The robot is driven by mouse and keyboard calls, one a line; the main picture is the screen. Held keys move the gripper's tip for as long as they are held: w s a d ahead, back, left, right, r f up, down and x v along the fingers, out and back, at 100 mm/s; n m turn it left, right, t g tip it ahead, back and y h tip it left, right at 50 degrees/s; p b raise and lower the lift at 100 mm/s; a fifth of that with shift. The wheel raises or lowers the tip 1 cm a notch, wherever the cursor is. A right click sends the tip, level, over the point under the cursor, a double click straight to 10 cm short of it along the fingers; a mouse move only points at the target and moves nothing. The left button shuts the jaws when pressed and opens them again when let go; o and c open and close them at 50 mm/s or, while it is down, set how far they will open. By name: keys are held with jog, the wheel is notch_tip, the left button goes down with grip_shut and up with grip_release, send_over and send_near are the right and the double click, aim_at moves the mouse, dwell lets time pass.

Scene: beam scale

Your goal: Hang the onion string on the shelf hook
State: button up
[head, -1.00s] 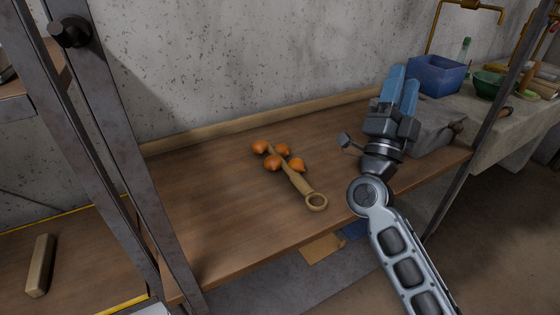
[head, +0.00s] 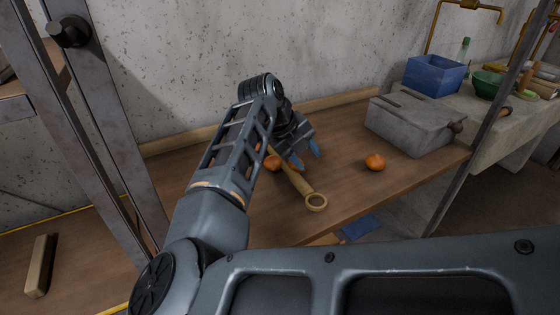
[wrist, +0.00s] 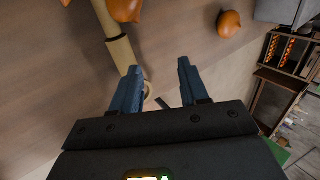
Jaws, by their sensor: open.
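The onion string is a tan plaited stem (head: 292,181) with orange onions at its far end and a ring (head: 316,202) at its near end. It lies on the wooden shelf board (head: 220,238). My arm hides some of its onions. My gripper (head: 305,157) is open and empty, fingers pointing down, just right of the stem. In the wrist view the stem (wrist: 118,48) passes left of my gripper (wrist: 158,66), and the left finger partly covers the ring. A dark round peg (head: 70,32) juts from the left metal upright; it may be the hook.
A separate onion (head: 375,162) lies on the board to the right. A grey metal box (head: 412,125) stands at the board's right end. A blue bin (head: 435,76) and a green bowl (head: 487,83) are beyond. A wooden block (head: 39,266) lies lower left.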

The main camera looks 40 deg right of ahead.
aim_at(297, 179)
jog(key=w+a+f+y, duration=0.1)
jog(key=w+a+y, duration=0.1)
jog(key=w+a, duration=0.15)
jog(key=shift+t, duration=0.4)
jog(key=x, duration=0.3)
jog(key=s+p+x, duration=0.1)
jog(key=x, duration=0.3)
jog(key=shift+s+f, duration=0.15)
jog(key=shift+s, duration=0.1)
jog(key=shift+c, duration=0.2)
grip_shut()
